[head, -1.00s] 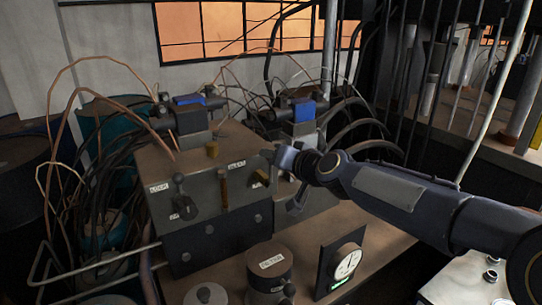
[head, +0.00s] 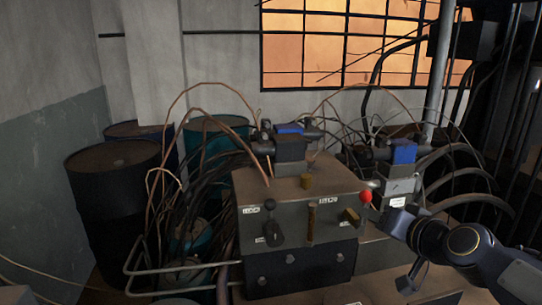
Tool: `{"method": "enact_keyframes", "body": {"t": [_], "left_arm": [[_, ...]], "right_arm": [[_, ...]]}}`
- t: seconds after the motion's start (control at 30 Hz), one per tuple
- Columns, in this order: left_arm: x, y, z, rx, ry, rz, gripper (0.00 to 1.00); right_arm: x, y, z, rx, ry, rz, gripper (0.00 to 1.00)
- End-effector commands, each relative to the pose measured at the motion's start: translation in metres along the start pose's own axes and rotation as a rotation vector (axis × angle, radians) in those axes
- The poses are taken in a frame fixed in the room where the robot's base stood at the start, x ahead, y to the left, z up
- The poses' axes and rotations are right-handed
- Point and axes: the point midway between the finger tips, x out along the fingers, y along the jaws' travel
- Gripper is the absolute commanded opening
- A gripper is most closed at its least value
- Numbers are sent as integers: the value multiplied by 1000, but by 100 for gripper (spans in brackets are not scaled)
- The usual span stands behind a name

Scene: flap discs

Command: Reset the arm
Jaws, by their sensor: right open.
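My right gripper (head: 392,248) is at the right, with its arm coming in from the lower right. Its dark fingers are spread apart with nothing seen between them. It is just right of the grey control box (head: 297,215), close to a lever with a red ball knob (head: 366,196). The knob is clear of the fingers. Two more levers, one black (head: 271,226) and one brass-coloured (head: 311,222), stand on the box front beside small white labels. My left gripper is not in view.
Copper and black hoses arch around two valve blocks with blue tops (head: 290,130), (head: 403,152). A dark drum (head: 112,190) and a teal drum (head: 214,135) stand at the left and back. A bent metal rail (head: 170,268) juts out left of the box.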

Motion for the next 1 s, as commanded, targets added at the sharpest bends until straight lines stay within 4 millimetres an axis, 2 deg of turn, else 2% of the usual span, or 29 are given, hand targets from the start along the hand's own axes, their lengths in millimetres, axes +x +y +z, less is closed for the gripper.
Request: {"method": "enact_keyframes", "body": {"t": [0.13, 0.3, 0.4, 0.5, 0.6, 0.7, 1.0], "left_arm": [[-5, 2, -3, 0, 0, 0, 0], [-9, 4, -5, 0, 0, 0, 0], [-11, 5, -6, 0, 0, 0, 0], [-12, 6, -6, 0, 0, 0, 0], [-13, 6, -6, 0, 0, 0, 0], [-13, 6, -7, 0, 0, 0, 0], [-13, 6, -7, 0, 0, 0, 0]], "right_arm": [[-48, -1, 63, -35, -175, -3, 49], [-101, 10, 147, -73, -396, 33, 49], [-128, 20, 188, -89, -503, 66, 49], [-148, 28, 220, -98, -584, 97, 49], [-160, 34, 239, -103, -637, 120, 49], [-166, 38, 248, -107, -660, 132, 49], [-166, 38, 248, -107, -661, 132, 49]]}}
